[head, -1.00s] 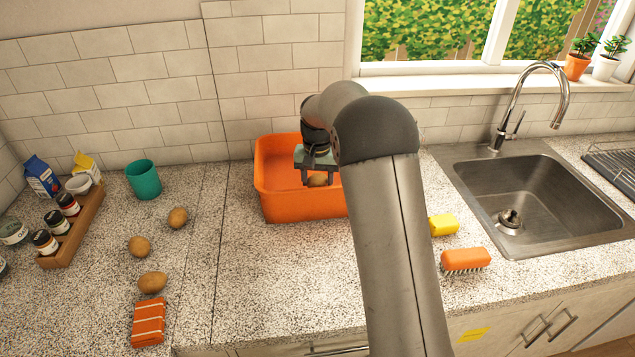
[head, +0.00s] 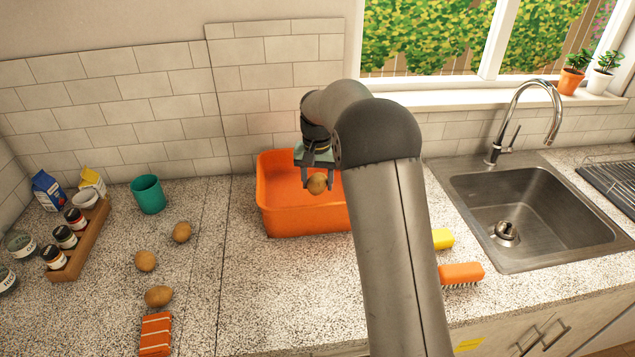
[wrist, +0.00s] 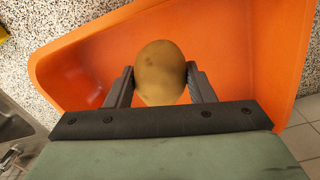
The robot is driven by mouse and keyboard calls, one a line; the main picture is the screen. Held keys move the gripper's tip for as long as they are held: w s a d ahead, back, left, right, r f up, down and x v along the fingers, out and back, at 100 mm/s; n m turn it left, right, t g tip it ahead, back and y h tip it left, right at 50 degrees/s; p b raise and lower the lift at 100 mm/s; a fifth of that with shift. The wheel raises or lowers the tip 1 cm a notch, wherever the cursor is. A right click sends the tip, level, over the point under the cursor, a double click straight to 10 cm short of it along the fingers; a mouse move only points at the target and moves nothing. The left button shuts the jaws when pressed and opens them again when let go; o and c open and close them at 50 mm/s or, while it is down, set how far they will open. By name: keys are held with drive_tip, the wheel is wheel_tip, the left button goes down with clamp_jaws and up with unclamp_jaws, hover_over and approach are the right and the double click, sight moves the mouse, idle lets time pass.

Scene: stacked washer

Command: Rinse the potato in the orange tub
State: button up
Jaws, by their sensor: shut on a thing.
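My gripper (head: 318,178) is shut on a brown potato (head: 317,184), with one finger on each side of it. The potato also shows between the fingers in the wrist view (wrist: 160,72). The orange tub (head: 285,222) stands on the counter by the tiled wall. The gripper and potato are over the tub, and the tub's orange inside shows all around the potato in the wrist view. My arm hides the tub's right part in the head view. I cannot make out any water in the tub.
A spice rack (head: 80,246) stands far left. A yellow sponge (head: 443,239), an orange brush (head: 461,273) and the sink (head: 535,210) are right.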

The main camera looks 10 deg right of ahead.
sight(318, 178)
drive_tip(key=shift+r+p, duration=1.6)
drive_tip(key=shift+r, duration=1.05)
wheel_tip(318, 178, up, 2)
drive_tip(key=shift+r+p, duration=0.1)
drive_tip(key=shift+p, duration=0.4)
drive_tip(key=shift+r, duration=0.85)
